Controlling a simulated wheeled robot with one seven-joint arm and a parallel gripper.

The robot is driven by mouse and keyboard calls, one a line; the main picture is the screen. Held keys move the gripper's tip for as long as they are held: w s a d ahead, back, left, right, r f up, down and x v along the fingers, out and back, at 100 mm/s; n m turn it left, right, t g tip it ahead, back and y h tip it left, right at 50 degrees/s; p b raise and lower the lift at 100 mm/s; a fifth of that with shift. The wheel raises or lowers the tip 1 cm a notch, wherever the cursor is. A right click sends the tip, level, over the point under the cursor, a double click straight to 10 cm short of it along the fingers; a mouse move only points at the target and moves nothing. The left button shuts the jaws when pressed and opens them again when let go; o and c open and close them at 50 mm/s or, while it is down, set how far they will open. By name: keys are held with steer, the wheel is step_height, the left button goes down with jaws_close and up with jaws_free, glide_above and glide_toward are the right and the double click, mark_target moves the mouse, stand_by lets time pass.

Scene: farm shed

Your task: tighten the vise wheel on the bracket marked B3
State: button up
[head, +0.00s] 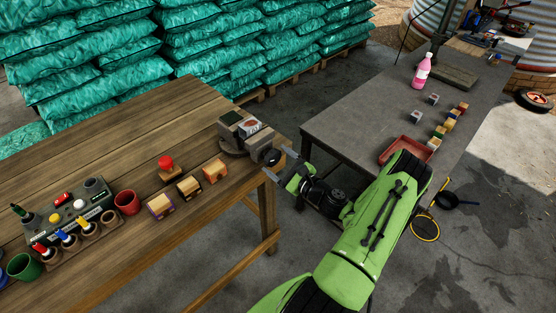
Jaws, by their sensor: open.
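A grey vise (233,146) stands at the right corner of the wooden table. A block with a white label bearing a red mark (250,127) sits at its top; no B3 marking is readable at this size. A dark round part that looks like the vise wheel (271,156) sticks out toward the table's right edge. My gripper (279,167) is open right beside this wheel, just off the table edge. I cannot tell whether the fingers touch it or reach around it. My green arm comes in from the lower right.
On the wooden table (110,135) are several small blocks, a red-topped piece (166,163), a red cup (127,202) and a button box (70,214). A grey table (360,105) with a red tray (405,149) and pink bottle (422,71) stands right. Teal sacks fill the back.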

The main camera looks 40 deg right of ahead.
steer(key=shift+o, duration=0.2)
steer(key=shift+w, duration=0.1)
steer(key=n+b, duration=0.1)
steer(key=n, duration=0.1)
steer(key=n+b, duration=0.1)
steer(key=shift+f+n+b, duration=0.25)
steer(key=shift+n+b, duration=0.05)
steer(key=shift+n, duration=0.1)
steer(key=n+b, duration=0.4)
steer(key=n, duration=0.1)
steer(key=shift+f, duration=0.15)
steer(key=n+b, duration=0.4)
steer(key=shift+w, duration=0.1)
steer(key=n+b, duration=0.4)
steer(key=b, duration=0.1)
steer(key=n+b, duration=0.4)
steer(key=b, duration=0.2)
steer(key=shift+n, duration=0.4)
steer(key=n, duration=0.2)
steer(key=shift+a+r+n, duration=0.1)
steer(key=shift+r+n, duration=0.25)
steer(key=shift+n, duration=0.05)
steer(key=n, duration=0.5)
steer(key=shift+w+n, duration=0.1)
steer(key=shift+n, duration=0.3)
